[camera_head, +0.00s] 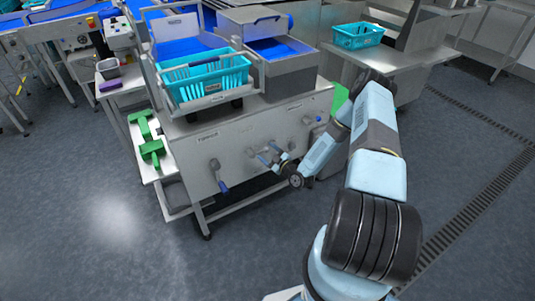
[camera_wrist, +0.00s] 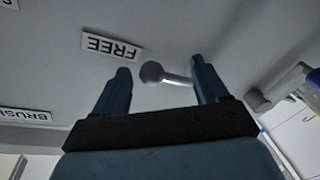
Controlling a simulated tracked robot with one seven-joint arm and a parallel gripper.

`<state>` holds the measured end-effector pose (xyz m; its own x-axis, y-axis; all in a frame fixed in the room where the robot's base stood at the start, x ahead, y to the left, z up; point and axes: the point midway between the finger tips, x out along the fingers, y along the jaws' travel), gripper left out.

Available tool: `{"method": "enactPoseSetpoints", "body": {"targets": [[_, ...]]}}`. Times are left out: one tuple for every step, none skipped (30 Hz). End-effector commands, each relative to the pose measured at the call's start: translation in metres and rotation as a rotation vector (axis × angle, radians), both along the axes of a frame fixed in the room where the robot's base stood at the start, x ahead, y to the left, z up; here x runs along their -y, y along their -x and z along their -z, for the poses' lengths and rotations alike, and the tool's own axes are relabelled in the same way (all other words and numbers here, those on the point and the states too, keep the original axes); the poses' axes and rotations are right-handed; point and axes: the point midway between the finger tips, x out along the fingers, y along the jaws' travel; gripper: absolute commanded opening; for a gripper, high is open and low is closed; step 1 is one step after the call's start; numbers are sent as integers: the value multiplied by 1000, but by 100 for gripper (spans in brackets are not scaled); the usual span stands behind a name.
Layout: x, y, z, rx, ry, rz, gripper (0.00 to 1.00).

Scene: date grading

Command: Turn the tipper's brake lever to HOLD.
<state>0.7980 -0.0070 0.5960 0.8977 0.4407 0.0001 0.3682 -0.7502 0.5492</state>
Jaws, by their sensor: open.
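The tipper's front panel (camera_head: 232,140) faces me in the head view, with several small levers on it. My gripper (camera_head: 267,153) is at the middle lever's grey hub (camera_head: 250,152). In the wrist view my gripper (camera_wrist: 160,65) is open, with one finger on each side of a lever (camera_wrist: 176,79). This lever has a round grey hub and a bright shaft running right towards the right finger; its outer end is hidden there. I see no HOLD label, and whether the fingers touch the lever is unclear.
A lever with a blue handle (camera_head: 223,186) hangs at the panel's left; another (camera_head: 308,120) is at its upper right. A turquoise basket (camera_head: 205,80) stands on top. Green parts (camera_head: 152,148) lie on a side shelf. A second lever hub (camera_wrist: 258,100) is right of my gripper.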

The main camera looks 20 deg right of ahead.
Motion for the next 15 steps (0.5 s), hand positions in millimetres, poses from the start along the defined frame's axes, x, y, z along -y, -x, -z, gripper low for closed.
{"method": "enactPoseSetpoints", "body": {"targets": [[-1,-2,0,0,0,0,73],[-2,-2,0,0,0,0,73],[-2,-3,0,0,0,0,73],[-2,-3,0,0,-1,0,73],[-2,-4,0,0,-1,0,73],[-2,-4,0,0,-1,0,73],[-2,-4,0,0,-1,0,73],[-2,-4,0,0,-1,0,73],[-2,-4,0,0,-1,0,73],[-2,-4,0,0,-1,0,73],[-2,-4,0,0,-1,0,72],[-2,-4,0,0,-1,0,69],[-2,-3,0,0,-1,0,66],[-2,-4,0,0,-1,0,63],[-2,-3,0,0,-1,0,59]]}}
